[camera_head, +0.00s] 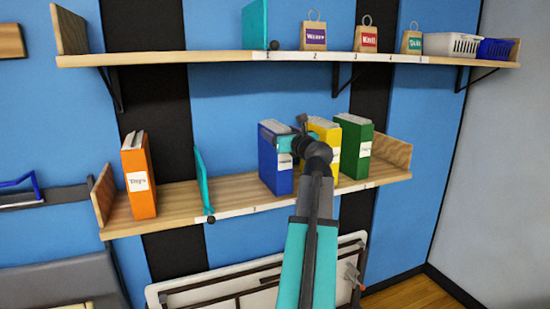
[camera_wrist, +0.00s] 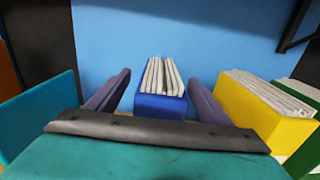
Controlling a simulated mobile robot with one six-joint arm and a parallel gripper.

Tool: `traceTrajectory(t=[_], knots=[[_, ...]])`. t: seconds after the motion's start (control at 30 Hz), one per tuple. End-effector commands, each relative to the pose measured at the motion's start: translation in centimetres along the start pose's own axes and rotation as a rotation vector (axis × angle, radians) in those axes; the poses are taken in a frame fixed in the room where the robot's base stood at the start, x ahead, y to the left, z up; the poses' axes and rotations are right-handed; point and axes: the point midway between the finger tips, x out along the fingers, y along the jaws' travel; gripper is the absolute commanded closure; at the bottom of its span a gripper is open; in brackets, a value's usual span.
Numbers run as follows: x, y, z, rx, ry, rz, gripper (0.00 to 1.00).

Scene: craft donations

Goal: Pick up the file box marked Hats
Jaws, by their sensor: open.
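Several file boxes with white labels stand upright on the lower shelf; I cannot read "Hats" on any of them. The blue file box (camera_head: 267,160) is behind my gripper (camera_head: 294,143) in the head view, its label partly visible but unreadable. In the wrist view my gripper (camera_wrist: 159,78) is open, with the top of the blue box (camera_wrist: 160,103) and its papers between the two fingers. The yellow file box (camera_head: 328,135) and the green file box (camera_head: 355,150) stand to its right. The orange file box (camera_head: 138,178) stands at the left; its label seems to read "Toys".
The lower shelf (camera_head: 238,200) has a teal divider (camera_head: 203,180) and bare room between it and the blue box. The yellow box (camera_wrist: 262,112) is close to my right finger. The upper shelf (camera_head: 210,57) holds tagged bags and baskets.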

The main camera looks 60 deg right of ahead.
Motion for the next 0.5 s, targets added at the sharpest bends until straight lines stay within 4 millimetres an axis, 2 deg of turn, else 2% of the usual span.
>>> traceTrajectory(t=[0.37,0.5], knots=[[0.13,-0.12,0.0,0.0,0.0,-0.001,0.27],[0.84,-0.18,0.07,0.0,0.001,0.0,0.27]])
